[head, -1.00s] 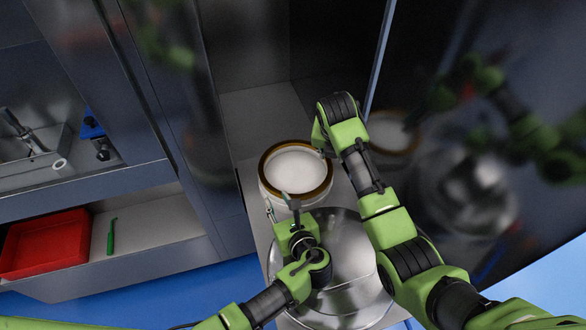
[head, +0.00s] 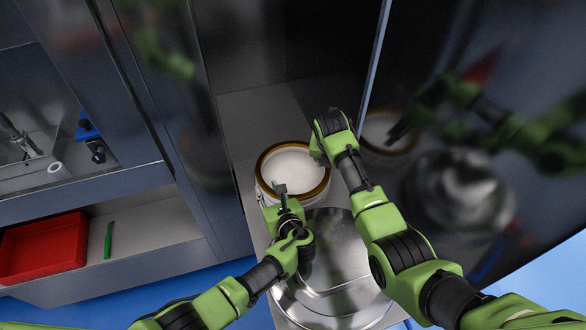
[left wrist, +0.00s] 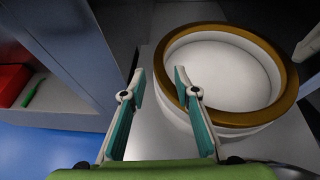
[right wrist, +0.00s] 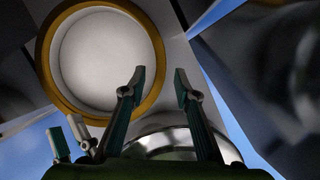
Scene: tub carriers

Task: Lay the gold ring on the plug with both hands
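The gold ring (head: 322,187) lies level around the top of a white round body (head: 293,168). In the left wrist view the ring (left wrist: 262,117) is right of my left gripper (left wrist: 158,82); that gripper is open and empty, one finger close beside the ring's edge. In the head view my left gripper (head: 272,190) is at the ring's near left side. My right gripper (right wrist: 160,82) is open and empty, beside the ring (right wrist: 157,60); its fingertips are mostly hidden in the head view. A shiny steel round piece (head: 340,255) stands nearer; I cannot tell which piece is the plug.
Dark walls stand close on both sides; the right one (head: 480,100) is glossy and reflects my arms. On the left are shelves with a red bin (head: 45,247), a green tool (head: 108,240) and a blue item (head: 86,130). The grey surface (head: 262,108) behind the ring is clear.

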